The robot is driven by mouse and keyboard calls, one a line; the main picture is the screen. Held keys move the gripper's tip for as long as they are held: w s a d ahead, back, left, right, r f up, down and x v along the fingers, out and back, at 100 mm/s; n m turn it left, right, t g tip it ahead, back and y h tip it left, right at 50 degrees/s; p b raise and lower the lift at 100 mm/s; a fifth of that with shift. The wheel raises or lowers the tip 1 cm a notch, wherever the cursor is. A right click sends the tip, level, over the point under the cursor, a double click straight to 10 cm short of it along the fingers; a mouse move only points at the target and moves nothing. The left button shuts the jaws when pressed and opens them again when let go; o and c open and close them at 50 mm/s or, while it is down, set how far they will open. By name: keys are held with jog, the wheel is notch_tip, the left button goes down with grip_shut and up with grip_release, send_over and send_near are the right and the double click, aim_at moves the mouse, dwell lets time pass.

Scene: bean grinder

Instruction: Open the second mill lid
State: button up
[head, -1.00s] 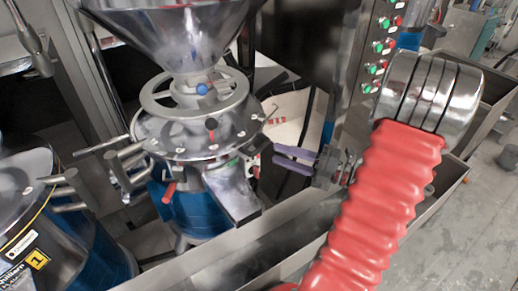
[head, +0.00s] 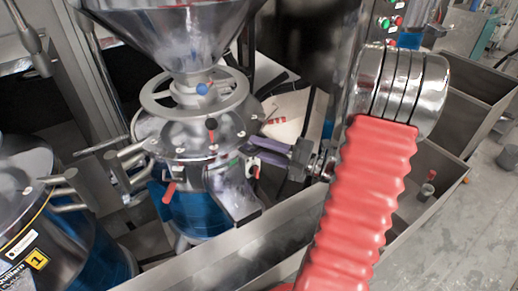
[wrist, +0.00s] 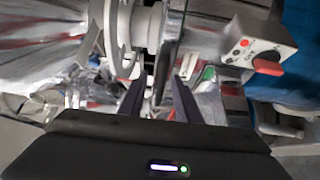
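The second mill (head: 195,150) stands at centre left in the head view, a steel body with blue lower sides under a large funnel hopper (head: 170,30). Its round lid (head: 185,140) lies flat on top, with a ring handwheel (head: 165,108) above it. My gripper (head: 249,147), with purple fingers, is at the lid's right edge. In the wrist view, my gripper (wrist: 159,92) has its two dark fingers apart, with the lid's thin edge (wrist: 166,50) seen edge-on between and beyond them. I cannot tell whether the fingers touch it.
Another mill (head: 28,215) labelled 1 stands at the left. A steel trough wall (head: 215,262) runs below my arm. Button panels (head: 392,20) are on the post behind. In the wrist view, a grey control box (wrist: 240,45) with a red lever is close on the right.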

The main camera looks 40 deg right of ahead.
grip_shut()
dwell(0.3)
jog(key=shift+a, duration=0.35)
jog(key=shift+d+f, duration=0.1)
jog(key=shift+d, duration=0.1)
jog(key=shift+s, duration=0.1)
jog(key=shift+a, duration=0.1)
